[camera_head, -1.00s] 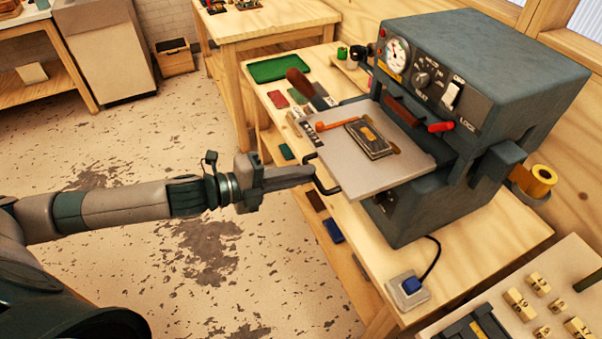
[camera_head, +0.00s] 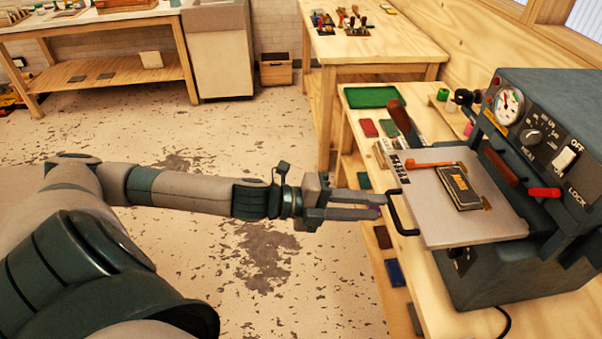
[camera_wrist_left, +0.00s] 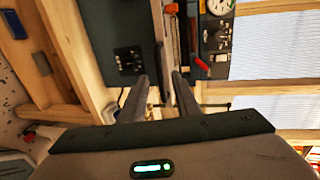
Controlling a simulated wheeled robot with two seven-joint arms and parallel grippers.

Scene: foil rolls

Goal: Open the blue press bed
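The blue-grey press (camera_head: 560,150) stands on the wooden table at the right. Its bed, a pale flat plate (camera_head: 440,215), sticks out of the front toward my left arm. A dark block (camera_head: 460,187) and an orange-handled tool (camera_head: 432,163) lie on the bed. A black handle (camera_head: 398,215) is on the bed's near left edge. My left gripper (camera_head: 376,205) is just left of this handle, fingers pointing at it. The fingers are apart in the left wrist view (camera_wrist_left: 162,92), and I see nothing held between them. My right gripper is out of view.
A green tray (camera_head: 371,97), a brown-handled tool (camera_head: 402,117) and small coloured pads lie on the table behind the bed. A red-ended lever (camera_head: 544,192) is on the press front. Open floor lies below my left arm.

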